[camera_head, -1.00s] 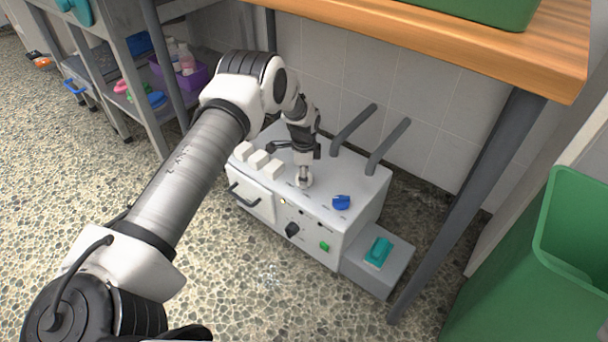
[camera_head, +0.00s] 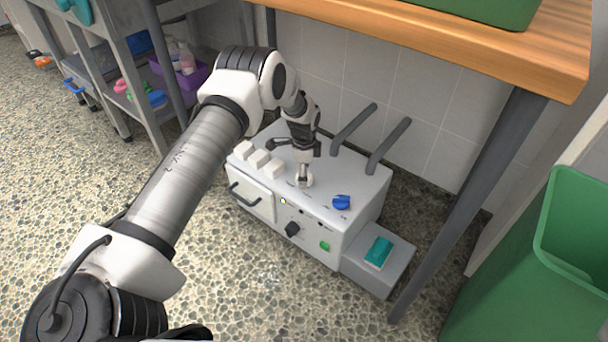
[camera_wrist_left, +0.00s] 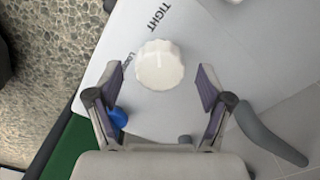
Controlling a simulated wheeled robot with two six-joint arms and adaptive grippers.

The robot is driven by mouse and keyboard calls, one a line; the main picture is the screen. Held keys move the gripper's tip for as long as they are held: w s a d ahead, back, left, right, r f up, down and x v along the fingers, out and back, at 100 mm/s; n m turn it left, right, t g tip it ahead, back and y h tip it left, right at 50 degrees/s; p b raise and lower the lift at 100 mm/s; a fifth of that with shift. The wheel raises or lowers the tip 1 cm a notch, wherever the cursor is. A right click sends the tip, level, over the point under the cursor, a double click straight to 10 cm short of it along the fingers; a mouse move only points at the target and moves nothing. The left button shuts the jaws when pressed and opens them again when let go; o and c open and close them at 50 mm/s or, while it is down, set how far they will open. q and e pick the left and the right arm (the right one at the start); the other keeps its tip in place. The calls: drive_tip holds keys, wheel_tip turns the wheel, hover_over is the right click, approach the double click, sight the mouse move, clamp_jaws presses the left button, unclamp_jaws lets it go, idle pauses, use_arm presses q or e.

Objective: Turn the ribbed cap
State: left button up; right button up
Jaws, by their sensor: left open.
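The white ribbed cap (camera_wrist_left: 159,65) sits on the white top of the machine (camera_wrist_left: 225,50) in the left wrist view, beside the printed word TIGHT and a second, partly readable word. A line marks its top. My left gripper (camera_wrist_left: 152,92) is open, with its two fingers apart on either side and the cap just beyond and between the tips. In the head view, my left gripper (camera_head: 304,170) points down at the cap (camera_head: 304,181), which it partly covers. My right gripper is not in view.
The machine's top also holds a blue knob (camera_head: 341,202), white blocks (camera_head: 259,159) and grey upright bars (camera_head: 388,146). A black knob (camera_head: 292,229) and green button (camera_head: 324,246) are on its front. A wooden tabletop (camera_head: 480,40) overhangs behind; a green bin (camera_head: 560,260) stands right.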

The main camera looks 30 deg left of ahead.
use_arm(q)
wheel_tip(320, 180, up, 11)
drive_tip(key=shift+s, duration=0.15)
idle(0.5)
